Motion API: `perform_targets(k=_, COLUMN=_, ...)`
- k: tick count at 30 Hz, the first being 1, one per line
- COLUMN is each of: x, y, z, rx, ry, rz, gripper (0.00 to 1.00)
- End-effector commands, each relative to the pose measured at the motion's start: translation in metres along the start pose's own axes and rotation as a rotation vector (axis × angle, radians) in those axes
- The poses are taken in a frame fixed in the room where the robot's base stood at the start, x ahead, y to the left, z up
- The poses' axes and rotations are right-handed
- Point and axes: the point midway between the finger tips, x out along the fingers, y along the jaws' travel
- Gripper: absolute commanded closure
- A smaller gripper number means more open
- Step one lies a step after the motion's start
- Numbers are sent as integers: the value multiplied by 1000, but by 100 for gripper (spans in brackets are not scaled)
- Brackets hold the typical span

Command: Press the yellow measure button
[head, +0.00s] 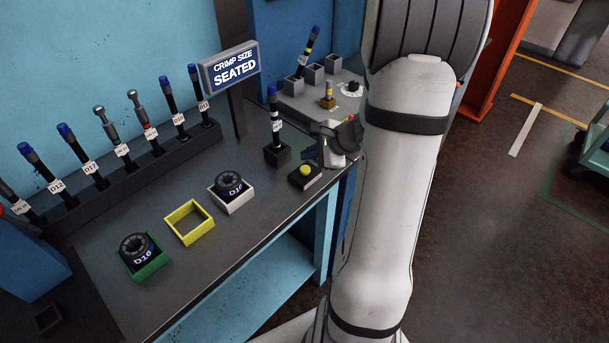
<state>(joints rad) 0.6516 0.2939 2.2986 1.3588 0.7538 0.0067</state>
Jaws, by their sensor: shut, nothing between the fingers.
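The yellow measure button (305,169) is a small dome on a dark square box (304,177) near the right edge of the bench top. My gripper (322,143) is just behind and to the right of the button, partly hidden by my own arm. Its fingers look closed and hold nothing. It appears apart from the button, though the exact height above it is hard to tell. A hose with a blue end (274,108) stands upright in a black holder (277,155) beside the button box. A sign (231,68) behind reads "CRIMP SIZE SEATED".
A rack (130,176) of several labelled hoses runs along the back left. On the bench sit a green tray (151,270) with a D16 die, an empty yellow tray (189,222), and a white tray (233,202) with another die. A second surface (290,98) with grey blocks lies behind.

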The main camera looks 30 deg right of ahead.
Motion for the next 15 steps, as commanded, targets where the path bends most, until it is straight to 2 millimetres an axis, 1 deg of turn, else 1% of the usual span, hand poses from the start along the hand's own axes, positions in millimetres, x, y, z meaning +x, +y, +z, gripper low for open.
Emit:
perform_targets(k=1, x=9, y=6, z=-6, rx=-1, ry=0, rz=-1, gripper=100)
perform_targets(k=3, x=12, y=9, z=-9, rx=-1, ry=0, rz=-1, gripper=100)
perform_targets(k=15, x=13, y=9, z=-10, rx=0, ry=0, rz=-1, gripper=100)
